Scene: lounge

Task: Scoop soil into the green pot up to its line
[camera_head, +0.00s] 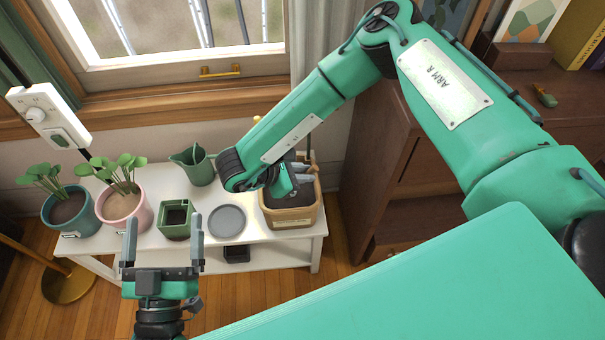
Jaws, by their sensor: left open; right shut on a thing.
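The green pot (176,218) is small and square and stands upright on the white bench. Its inside looks dark; its line and soil level cannot be made out. A tan tub of dark soil (280,215) stands at the bench's right end. My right gripper (298,190) reaches down into this tub, shut on what seems to be the scoop. The gripper and arm hide most of the scoop, so any soil on it cannot be seen. My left gripper (164,235) is open and empty, in front of the bench, below the green pot in the picture.
On the white bench (265,240) a round grey saucer (228,221) lies between pot and tub. A green watering can (199,168) stands behind. Potted plants in a teal pot (70,212) and a pink pot (124,208) are at left. A brown cabinet (385,190) stands right.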

